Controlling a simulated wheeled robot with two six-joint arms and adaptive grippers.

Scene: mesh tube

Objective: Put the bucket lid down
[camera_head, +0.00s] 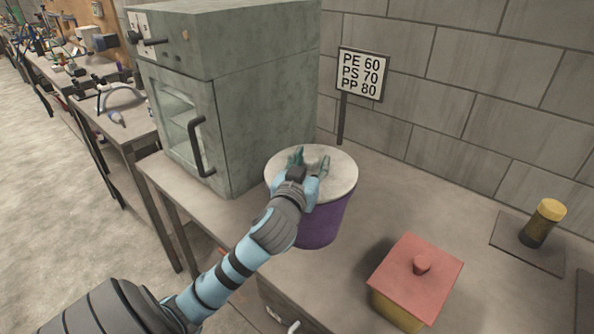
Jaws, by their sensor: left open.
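The bucket (323,220) is purple and stands on the workbench beside the grey oven. Its pale round lid (340,178) lies on top and looks level over the rim. My left gripper (308,160) reaches in from the lower left and is over the lid, with its fingers spread apart. It hides part of the lid's middle and near side, so I cannot tell whether the fingers touch it. My right gripper does not show.
A grey-green oven (265,110) with a black handle stands left of the bucket. A sign (362,74) on a post stands behind. A red-lidded yellow box (417,272) and a yellow-capped dark jar (543,222) on a dark plate are to the right. Bare workbench (405,205) lies between them.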

